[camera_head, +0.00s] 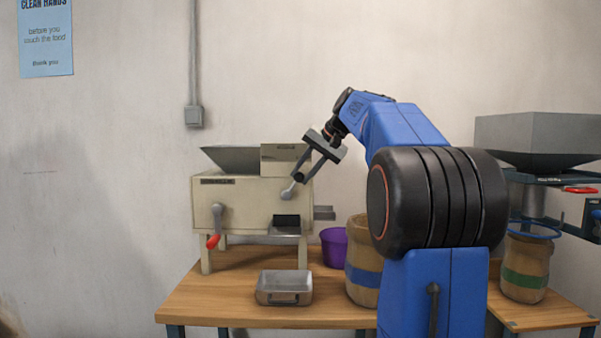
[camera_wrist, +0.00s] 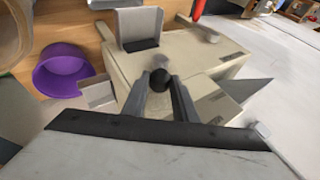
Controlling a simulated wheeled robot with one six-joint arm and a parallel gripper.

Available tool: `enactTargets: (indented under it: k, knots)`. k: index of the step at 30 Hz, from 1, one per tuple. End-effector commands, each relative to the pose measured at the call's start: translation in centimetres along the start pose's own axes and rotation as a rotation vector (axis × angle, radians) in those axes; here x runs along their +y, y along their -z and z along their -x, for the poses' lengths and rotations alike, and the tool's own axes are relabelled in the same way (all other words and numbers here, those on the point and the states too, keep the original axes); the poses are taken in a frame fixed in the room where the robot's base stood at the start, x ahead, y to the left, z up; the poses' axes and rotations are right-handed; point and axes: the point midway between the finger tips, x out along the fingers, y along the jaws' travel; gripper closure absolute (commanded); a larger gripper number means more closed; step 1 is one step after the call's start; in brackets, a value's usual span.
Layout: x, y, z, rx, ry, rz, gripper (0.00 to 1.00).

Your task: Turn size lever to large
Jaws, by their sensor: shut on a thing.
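The cream sorting machine (camera_head: 250,197) stands on the table, with a grey hopper on top and a red-handled crank (camera_head: 213,240) on its front left. Its size lever (camera_head: 289,190) is a short grey arm on the front, right of centre, leaning up toward my gripper (camera_head: 300,178). In the wrist view my gripper (camera_wrist: 168,92) is shut on the lever's dark round knob (camera_wrist: 160,79), with a finger on either side. The lever's arm is mostly hidden behind the knob there. The machine's cream body (camera_wrist: 190,60) lies just beyond the fingers.
A metal tray (camera_head: 284,288) lies on the table (camera_head: 230,312) in front of the machine. A purple bucket (camera_head: 333,246) and a blue-banded sack (camera_head: 362,262) stand to its right. A green-banded sack (camera_head: 525,268) stands farther right below a grey hopper (camera_head: 540,138).

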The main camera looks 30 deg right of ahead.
Motion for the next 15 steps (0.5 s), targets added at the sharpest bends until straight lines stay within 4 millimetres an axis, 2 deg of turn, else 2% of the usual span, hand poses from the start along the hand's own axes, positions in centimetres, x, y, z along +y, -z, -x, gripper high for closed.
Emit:
enactTargets:
  k: [13, 14, 15]
  knots:
    - [0.18, 0.05, -0.01, 0.001, 0.009, -0.004, 1.0]
    - [0.18, 0.05, -0.01, 0.0, 0.009, -0.005, 0.67]
    - [0.18, 0.04, -0.02, 0.0, 0.009, -0.005, 0.57]
